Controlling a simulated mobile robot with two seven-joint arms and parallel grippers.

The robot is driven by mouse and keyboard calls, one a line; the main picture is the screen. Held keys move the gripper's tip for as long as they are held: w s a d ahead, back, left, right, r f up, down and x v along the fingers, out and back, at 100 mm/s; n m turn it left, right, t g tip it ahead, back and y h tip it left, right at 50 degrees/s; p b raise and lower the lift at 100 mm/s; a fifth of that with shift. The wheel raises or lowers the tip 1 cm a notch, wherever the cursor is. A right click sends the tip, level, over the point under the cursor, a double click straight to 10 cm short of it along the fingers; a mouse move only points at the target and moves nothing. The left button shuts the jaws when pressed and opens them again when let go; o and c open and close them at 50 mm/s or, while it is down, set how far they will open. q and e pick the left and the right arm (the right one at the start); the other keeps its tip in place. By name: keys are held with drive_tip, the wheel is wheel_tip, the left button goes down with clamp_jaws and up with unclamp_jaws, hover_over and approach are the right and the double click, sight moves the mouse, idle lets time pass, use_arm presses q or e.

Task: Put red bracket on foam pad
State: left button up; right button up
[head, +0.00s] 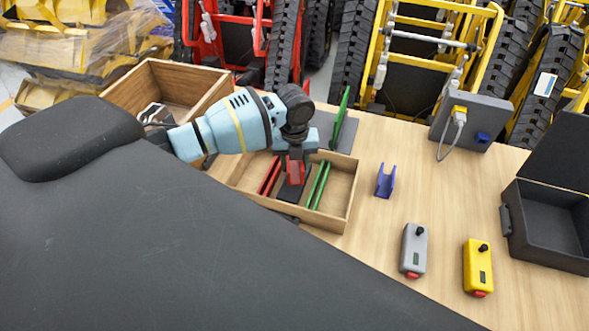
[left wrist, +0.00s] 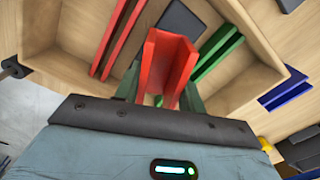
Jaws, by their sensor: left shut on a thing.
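My left gripper (head: 295,158) reaches in from the left and is shut on a red bracket (head: 295,173). In the left wrist view the red bracket (left wrist: 168,68) is a U-shaped channel between the fingers. It is over a shallow wooden tray (head: 340,209). A dark pad (head: 291,193) shows in the tray below it, between red strips and green strips; it may be the foam pad. A grey mat (head: 325,124) lies behind the tray. I cannot tell whether the bracket touches anything below. My right gripper is not in view.
A blue bracket (head: 386,181) stands right of the tray, with a grey control box (head: 414,250) and a yellow one (head: 478,265) nearer. A green bracket (head: 341,117) stands near the grey mat. A wooden box (head: 145,87) is behind left; a black case (head: 550,235) is right.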

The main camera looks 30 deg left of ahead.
sight(295, 171)
use_arm(q)
drive_tip(key=shift+f, duration=1.45)
drive_tip(key=shift+f, duration=0.2)
drive_tip(key=o, duration=1.2)
wheel_tip(295, 171, up, 12)
drive_tip(key=shift+r, duration=0.15)
